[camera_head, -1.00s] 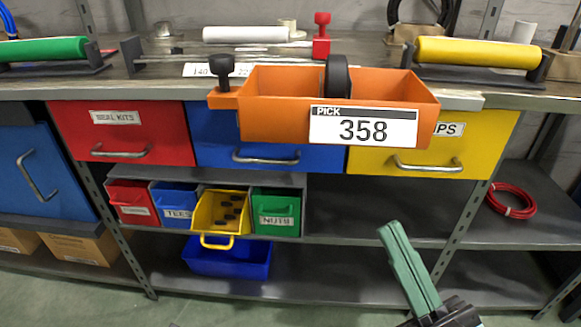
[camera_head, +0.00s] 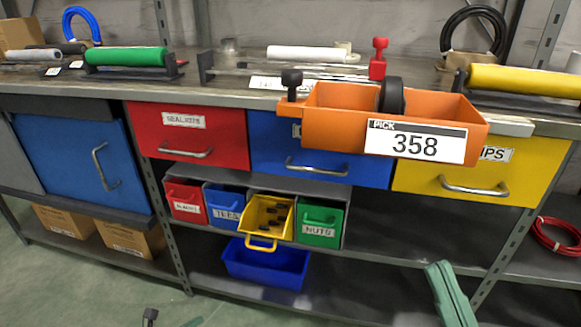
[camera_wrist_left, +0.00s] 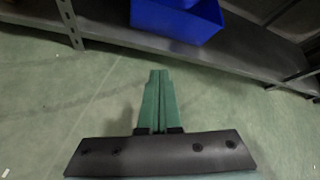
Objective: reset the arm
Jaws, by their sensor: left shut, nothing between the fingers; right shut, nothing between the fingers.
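My right gripper (camera_head: 440,267) shows at the lower right of the head view as green fingers, shut and empty, in front of the lower shelf. My left gripper (camera_wrist_left: 158,74) shows in the left wrist view with its green fingers pressed together and nothing between them, above bare green floor. In that view a blue bin (camera_wrist_left: 178,18) is beyond the fingertips and slightly right. In the head view only small bits at the bottom left edge may belong to my left gripper. Most of both arms is out of frame.
A workbench (camera_head: 225,93) spans the view, with drawers below. An orange tray (camera_head: 340,133) labelled 358 juts over its front edge. Small bins and the blue bin (camera_head: 265,262) sit on shelves beneath. The floor (camera_head: 80,295) at the lower left is largely clear.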

